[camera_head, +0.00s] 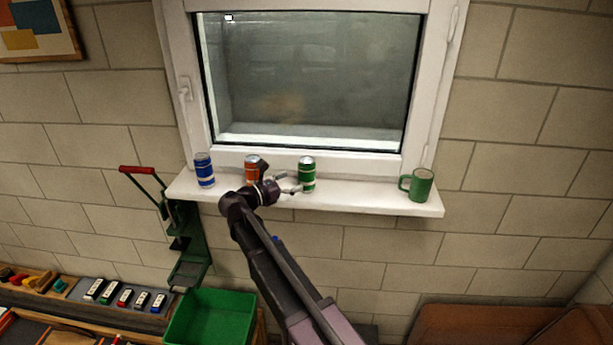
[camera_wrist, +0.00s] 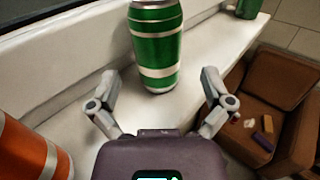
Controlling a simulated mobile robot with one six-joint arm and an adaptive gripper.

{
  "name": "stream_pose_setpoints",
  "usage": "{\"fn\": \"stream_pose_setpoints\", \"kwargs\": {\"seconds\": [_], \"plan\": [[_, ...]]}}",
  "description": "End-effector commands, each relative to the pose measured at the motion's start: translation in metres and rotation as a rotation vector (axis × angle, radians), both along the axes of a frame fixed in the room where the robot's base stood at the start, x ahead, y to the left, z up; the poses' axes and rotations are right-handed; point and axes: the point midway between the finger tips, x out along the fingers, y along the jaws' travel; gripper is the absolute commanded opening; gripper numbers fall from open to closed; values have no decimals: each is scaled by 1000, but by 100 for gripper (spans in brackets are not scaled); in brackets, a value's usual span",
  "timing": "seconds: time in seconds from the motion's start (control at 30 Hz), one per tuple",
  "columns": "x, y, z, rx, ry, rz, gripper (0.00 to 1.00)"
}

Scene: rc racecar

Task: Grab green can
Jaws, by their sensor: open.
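The green can (camera_head: 307,175) with silver bands stands upright on the white window sill. In the wrist view the green can (camera_wrist: 155,45) stands just ahead of my gripper, roughly centred, its top cut off by the frame. My gripper (camera_head: 292,185) is at the sill, to the left of the can in the head view. In the wrist view my gripper (camera_wrist: 163,80) is open, with one finger on each side of the can's lower part. No contact between the fingers and the can can be made out.
An orange can (camera_head: 252,168) stands left of the green can, partly hidden by my arm, with a blue can (camera_head: 204,170) farther left. A green mug (camera_head: 418,185) stands at the sill's right end. The sill (camera_head: 350,190) is clear between green can and mug. The window is behind.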

Motion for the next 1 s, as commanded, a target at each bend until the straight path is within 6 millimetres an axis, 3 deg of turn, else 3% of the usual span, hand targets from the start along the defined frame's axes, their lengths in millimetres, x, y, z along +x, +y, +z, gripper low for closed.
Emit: {"fn": "stream_pose_setpoints", "kwargs": {"seconds": [0.53, 1.0], "plan": [[6, -5, 1, 0, 0, 1, 100], [37, -37, 7, 0, 0, 2, 100]]}}
